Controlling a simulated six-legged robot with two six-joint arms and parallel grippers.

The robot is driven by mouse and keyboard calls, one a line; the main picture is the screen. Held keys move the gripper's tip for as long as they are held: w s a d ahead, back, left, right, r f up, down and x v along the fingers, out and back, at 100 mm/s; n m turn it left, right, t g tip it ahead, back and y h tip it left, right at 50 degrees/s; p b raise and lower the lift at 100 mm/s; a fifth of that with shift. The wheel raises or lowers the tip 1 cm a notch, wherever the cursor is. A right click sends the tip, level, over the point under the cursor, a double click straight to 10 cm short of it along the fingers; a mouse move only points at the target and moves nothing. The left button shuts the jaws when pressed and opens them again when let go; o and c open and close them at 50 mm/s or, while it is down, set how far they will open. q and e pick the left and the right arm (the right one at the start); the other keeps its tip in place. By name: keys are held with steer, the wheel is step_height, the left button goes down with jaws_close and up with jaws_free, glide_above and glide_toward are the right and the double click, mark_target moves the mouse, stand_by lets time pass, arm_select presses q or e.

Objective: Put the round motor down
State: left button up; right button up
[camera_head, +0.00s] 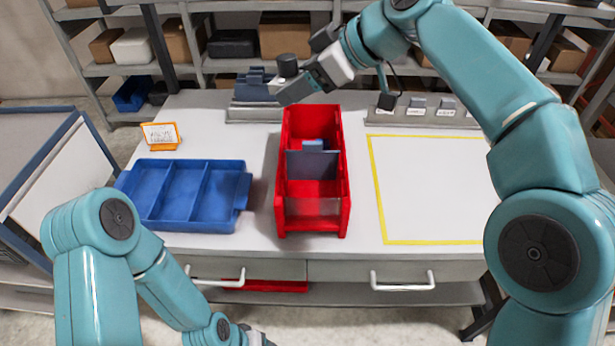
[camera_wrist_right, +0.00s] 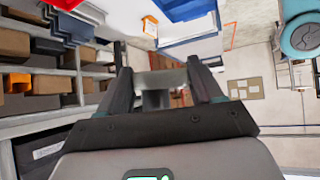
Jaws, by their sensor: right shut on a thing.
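The round motor (camera_head: 287,65) is a small dark cylinder at the tip of my right gripper (camera_head: 292,88). My right gripper is shut on it and holds it in the air above the back end of the red bin. In the right wrist view a grey part of the motor (camera_wrist_right: 156,98) shows between the two fingers (camera_wrist_right: 160,88); the rest is hidden. My left gripper (camera_head: 257,339) is low at the bottom edge of the head view, mostly cut off, so its jaws cannot be made out.
On the white table stand a red divided bin (camera_head: 344,205) with a blue piece inside, a blue three-compartment tray (camera_head: 187,228) and an orange-framed sign (camera_head: 161,136). A yellow-outlined area (camera_head: 430,190) is empty. Grey holders (camera_head: 252,114) (camera_head: 425,117) line the back; shelves stand behind.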

mark_target(299, 205)
step_height(299, 205, down, 21)
steer(key=d+t+y+b, duration=0.1)
steer(key=b, duration=0.1)
steer(key=shift+w+r, duration=0.2)
steer(key=shift+w, duration=0.05)
steer(key=shift+d+b, duration=0.1)
steer(key=shift+b, duration=0.3)
steer(key=shift+f+b, duration=0.5)
steer(key=shift+b, duration=0.3)
steer(key=o, duration=1.5)
steer(key=shift+c, duration=0.2)
